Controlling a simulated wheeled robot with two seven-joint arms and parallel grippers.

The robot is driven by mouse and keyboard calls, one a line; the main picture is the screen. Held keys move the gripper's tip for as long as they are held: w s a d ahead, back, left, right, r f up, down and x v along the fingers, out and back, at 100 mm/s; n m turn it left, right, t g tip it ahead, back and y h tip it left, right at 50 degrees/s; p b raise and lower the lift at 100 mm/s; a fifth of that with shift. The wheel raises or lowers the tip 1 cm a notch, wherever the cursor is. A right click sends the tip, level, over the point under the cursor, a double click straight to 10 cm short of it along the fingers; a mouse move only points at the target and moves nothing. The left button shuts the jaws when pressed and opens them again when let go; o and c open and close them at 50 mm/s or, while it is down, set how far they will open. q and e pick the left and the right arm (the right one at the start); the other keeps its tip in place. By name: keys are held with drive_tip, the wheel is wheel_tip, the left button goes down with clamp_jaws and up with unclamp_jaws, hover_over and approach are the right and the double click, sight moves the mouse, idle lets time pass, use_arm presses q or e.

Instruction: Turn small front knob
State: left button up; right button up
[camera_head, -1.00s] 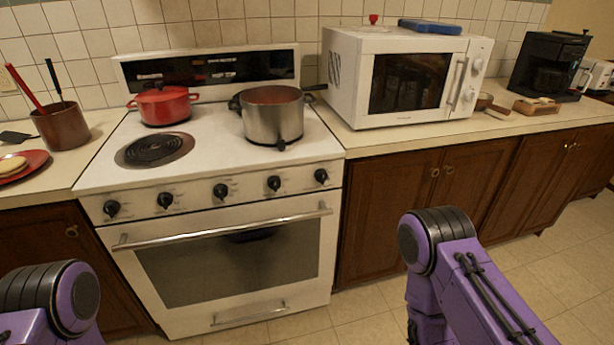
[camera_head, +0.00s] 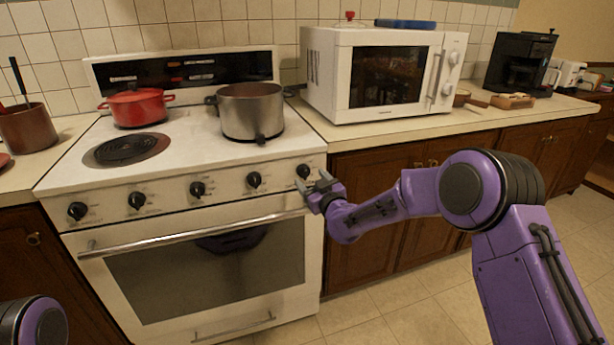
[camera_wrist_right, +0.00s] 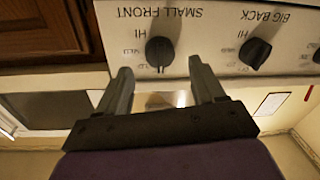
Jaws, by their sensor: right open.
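The small front knob (camera_wrist_right: 160,52) is black, under its "SMALL FRONT" label in the right wrist view, which is upside down. It is the rightmost knob (camera_head: 303,171) on the stove's front panel in the head view. My right gripper (camera_head: 312,182) is open at the right end of that panel, its fingers pointing at the knob. In the wrist view the fingers (camera_wrist_right: 160,68) lie to either side of the knob, and nothing is held. I cannot tell whether the fingers touch it. My left gripper is out of view.
The "BIG BACK" knob (camera_wrist_right: 255,52) is beside the right finger in the wrist view. The oven handle (camera_head: 190,234) runs below the panel. A steel pot (camera_head: 250,112) and a red pot (camera_head: 136,108) stand on the stove. A microwave (camera_head: 385,75) is to the right.

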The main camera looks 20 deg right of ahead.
sight(306, 174)
drive_tip(key=shift+w+a, duration=0.2)
drive_tip(key=shift+w, duration=1.75)
drive_tip(key=c, duration=1.1)
drive_tip(key=shift+o, duration=0.2)
